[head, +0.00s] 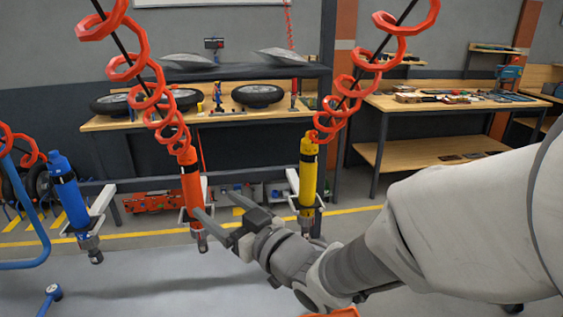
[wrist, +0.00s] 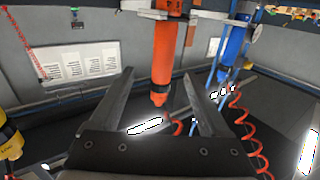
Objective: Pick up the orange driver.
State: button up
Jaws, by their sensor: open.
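The orange driver (head: 190,182) hangs upright below a red coiled hose, at a pale holder on a rail left of centre in the head view. My gripper (head: 215,204) is open and empty, just to the right of the driver's lower part. One fingertip overlaps the driver's edge in the head view; I cannot tell whether they touch. In the wrist view the orange driver (wrist: 168,48) shows between the lines of the two spread fingers, near or beyond the tips of my gripper (wrist: 158,76).
A blue driver (head: 67,190) hangs to the left and a yellow driver (head: 308,170) to the right, behind my gripper. Red coiled hoses (head: 150,95) hang above. Workbenches (head: 390,102) with tires and tools stand behind. The grey surface (head: 150,285) below looks mostly clear.

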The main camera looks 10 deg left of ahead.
aim_at(200, 192)
jog(key=p+x, duration=0.1)
jog(key=x, duration=0.6)
jog(key=shift+a, duration=0.1)
jog(key=x, duration=0.2)
jog(key=p+x, duration=0.1)
jog(key=x, duration=0.1)
jog(key=shift+s+a+f, duration=0.15)
jog(key=shift+a+f, duration=0.05)
jog(key=shift+f, duration=0.15)
jog(key=shift+w+a, duration=0.35)
jog(key=shift+a, duration=0.1)
jog(key=shift+c, duration=0.2)
grip_shut()
